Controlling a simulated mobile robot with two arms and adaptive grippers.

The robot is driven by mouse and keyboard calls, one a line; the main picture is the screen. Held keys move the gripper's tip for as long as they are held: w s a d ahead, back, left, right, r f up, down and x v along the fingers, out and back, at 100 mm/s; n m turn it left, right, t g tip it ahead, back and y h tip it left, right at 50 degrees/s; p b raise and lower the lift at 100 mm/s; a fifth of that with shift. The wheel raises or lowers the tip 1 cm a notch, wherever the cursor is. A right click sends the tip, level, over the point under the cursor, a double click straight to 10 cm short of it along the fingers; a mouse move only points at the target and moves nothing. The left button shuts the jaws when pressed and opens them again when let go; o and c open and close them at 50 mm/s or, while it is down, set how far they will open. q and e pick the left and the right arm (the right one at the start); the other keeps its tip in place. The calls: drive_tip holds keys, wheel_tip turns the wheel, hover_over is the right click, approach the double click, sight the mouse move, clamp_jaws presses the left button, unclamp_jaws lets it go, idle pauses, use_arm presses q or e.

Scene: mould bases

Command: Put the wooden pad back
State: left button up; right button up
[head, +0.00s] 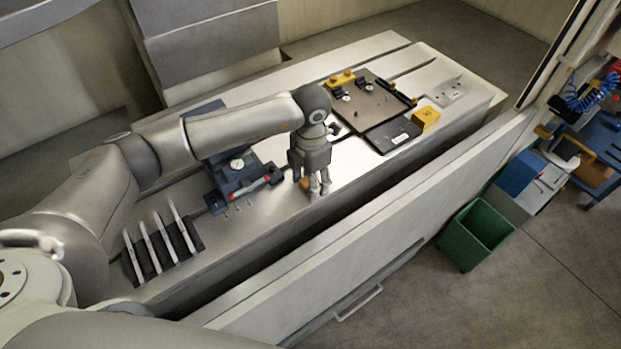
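My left gripper (312,188) points down over the pale bench top, between the blue vise and the bench's front edge. Its fingers look spread, but at this size I cannot tell whether they hold anything. A small tan-brown piece, perhaps the wooden pad (305,184), shows low among the fingers and is partly hidden by them. I cannot tell whether it is gripped or only lies on the bench behind them. My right gripper is not in view.
A blue vise (240,175) with a red part stands left of the gripper. A rack (160,248) with upright pale strips is nearer. A dark plate (370,105), a black plate (393,135) and a yellow block (427,117) lie right. A green bin (476,234) stands on the floor.

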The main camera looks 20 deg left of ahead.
use_arm(q)
drive_tip(key=shift+r, duration=0.4)
wheel_tip(320, 180, up, 12)
drive_tip(key=b, duration=0.2)
drive_tip(key=shift+f+b, duration=0.2)
drive_tip(key=shift+b, duration=0.15)
